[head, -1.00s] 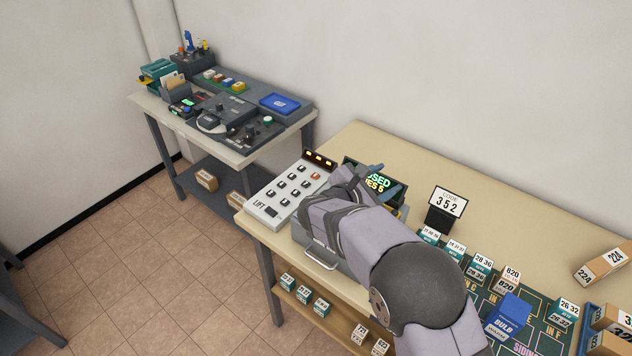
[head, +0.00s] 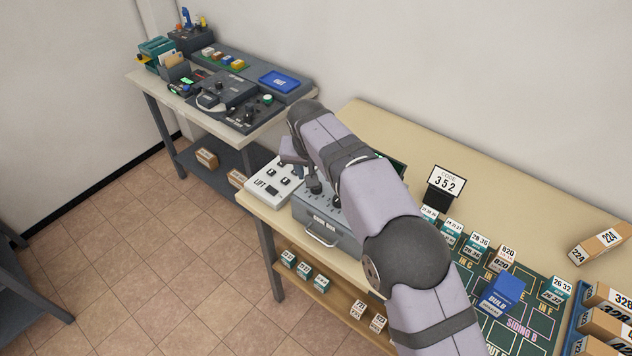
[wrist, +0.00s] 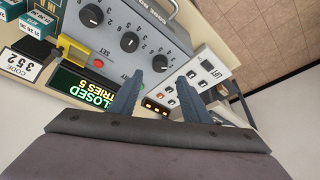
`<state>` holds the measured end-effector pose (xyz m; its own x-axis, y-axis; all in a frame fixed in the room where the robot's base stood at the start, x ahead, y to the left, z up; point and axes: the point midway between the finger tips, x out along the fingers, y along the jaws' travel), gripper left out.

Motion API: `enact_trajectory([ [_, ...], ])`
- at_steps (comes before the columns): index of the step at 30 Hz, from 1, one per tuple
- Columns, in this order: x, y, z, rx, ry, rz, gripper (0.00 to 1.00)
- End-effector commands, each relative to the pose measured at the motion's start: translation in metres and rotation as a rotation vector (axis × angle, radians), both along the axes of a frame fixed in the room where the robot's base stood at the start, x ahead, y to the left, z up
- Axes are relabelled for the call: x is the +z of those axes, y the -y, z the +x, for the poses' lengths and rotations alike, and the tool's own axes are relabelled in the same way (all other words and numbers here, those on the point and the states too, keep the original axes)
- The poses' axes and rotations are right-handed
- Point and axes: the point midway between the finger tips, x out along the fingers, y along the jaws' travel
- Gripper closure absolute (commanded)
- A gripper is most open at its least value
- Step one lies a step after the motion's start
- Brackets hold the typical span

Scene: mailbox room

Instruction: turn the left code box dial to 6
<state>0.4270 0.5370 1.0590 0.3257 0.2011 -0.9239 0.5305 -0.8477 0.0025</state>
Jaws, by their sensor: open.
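The grey code box (head: 325,222) stands at the front of the tan table. It shows upside down in the wrist view (wrist: 172,32), with three dark dials. Its left dial (wrist: 160,63) is the one nearest the white lift panel and sits just beyond my fingertips, roughly in line with the gap between them. The middle dial (wrist: 130,42) and right dial (wrist: 91,15) lie farther left. I cannot read the left dial's setting. My gripper (wrist: 160,79) is open and empty. In the head view my arm hides most of the gripper and part of the box.
The white lift panel (head: 262,186) with its buttons stands beside the box. A display (wrist: 90,92) reads closed and tries 5. A code sign (head: 447,181) reads 352. A red set button (wrist: 98,61) is by the dials.

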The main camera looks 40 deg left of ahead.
Motion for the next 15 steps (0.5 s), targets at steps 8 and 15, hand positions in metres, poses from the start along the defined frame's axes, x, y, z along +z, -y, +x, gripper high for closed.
enact_trajectory([
  [8,-0.003,0.000,0.002,-0.015,-0.002,0.003,0.56],
  [15,-0.024,-0.004,0.009,-0.013,-0.003,0.001,0.56],
])
